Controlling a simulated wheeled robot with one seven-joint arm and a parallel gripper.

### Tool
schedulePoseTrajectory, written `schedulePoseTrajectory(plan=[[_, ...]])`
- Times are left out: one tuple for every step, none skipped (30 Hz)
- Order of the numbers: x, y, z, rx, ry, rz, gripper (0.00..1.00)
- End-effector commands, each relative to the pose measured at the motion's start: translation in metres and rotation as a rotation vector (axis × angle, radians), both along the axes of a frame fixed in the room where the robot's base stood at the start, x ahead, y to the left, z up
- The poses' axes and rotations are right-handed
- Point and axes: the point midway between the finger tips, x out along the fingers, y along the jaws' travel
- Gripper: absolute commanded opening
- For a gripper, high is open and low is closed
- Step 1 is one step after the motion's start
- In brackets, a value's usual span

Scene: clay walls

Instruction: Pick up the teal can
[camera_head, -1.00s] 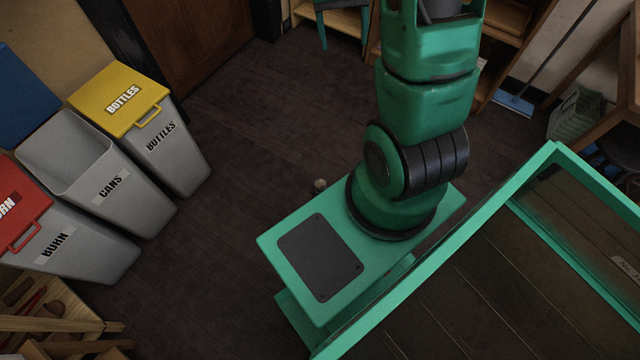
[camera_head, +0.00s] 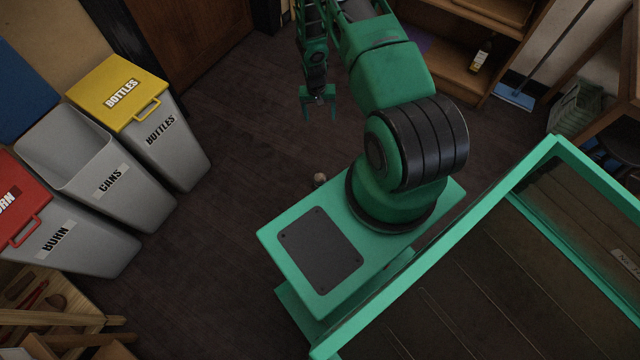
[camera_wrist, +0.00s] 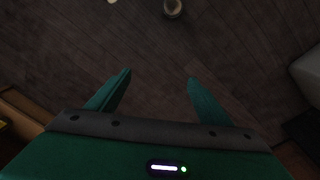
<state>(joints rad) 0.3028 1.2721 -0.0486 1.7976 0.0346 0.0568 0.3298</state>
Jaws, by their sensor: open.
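I cannot make out a clearly teal can in either view. A small round object (camera_head: 320,180) of brownish-pale colour lies on the floor beside my base in the head view; its kind is too small to tell. A round, cup-like or can-like thing (camera_wrist: 172,8) shows at the top edge of the wrist view, beyond my fingers; its colour is dull in the dark. My gripper (camera_head: 320,107) hangs over the floor, pointing down. In the wrist view, my gripper (camera_wrist: 159,80) has its two teal fingers wide apart with only floor between them.
Grey bins stand at the left: the bottles bin (camera_head: 160,150) with a yellow lid, the open cans bin (camera_head: 110,185) and the burn bin (camera_head: 75,240) with a red lid. A wooden shelf (camera_head: 450,65) holding a bottle (camera_head: 481,57) is at the back. Middle floor is mostly clear.

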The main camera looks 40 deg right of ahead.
Motion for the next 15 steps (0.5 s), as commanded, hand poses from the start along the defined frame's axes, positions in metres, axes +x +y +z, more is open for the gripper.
schedulePoseTrajectory(plan=[[-0.01, 0.006, -0.028, 0.01, 0.005, -0.006, 0.73], [-0.014, 0.009, -0.042, 0.014, 0.003, -0.011, 0.73], [-0.02, 0.014, -0.061, 0.021, 0.001, -0.018, 0.73], [-0.025, 0.017, -0.076, 0.024, -0.001, -0.024, 0.73], [-0.031, 0.021, -0.09, 0.029, -0.002, -0.029, 0.73], [-0.039, 0.026, -0.109, 0.035, -0.004, -0.036, 0.73], [-0.045, 0.03, -0.122, 0.039, -0.006, -0.042, 0.73], [-0.051, 0.034, -0.135, 0.044, -0.008, -0.048, 0.73], [-0.059, 0.039, -0.152, 0.049, -0.01, -0.056, 0.73], [-0.066, 0.043, -0.163, 0.054, -0.012, -0.062, 0.73], [-0.071, 0.047, -0.174, 0.058, -0.015, -0.066, 0.73], [-0.08, 0.052, -0.187, 0.062, -0.016, -0.074, 0.73], [-0.085, 0.056, -0.196, 0.066, -0.018, -0.078, 0.73], [-0.09, 0.059, -0.204, 0.069, -0.019, -0.083, 0.73], [-0.096, 0.062, -0.212, 0.073, -0.021, -0.089, 0.73]])
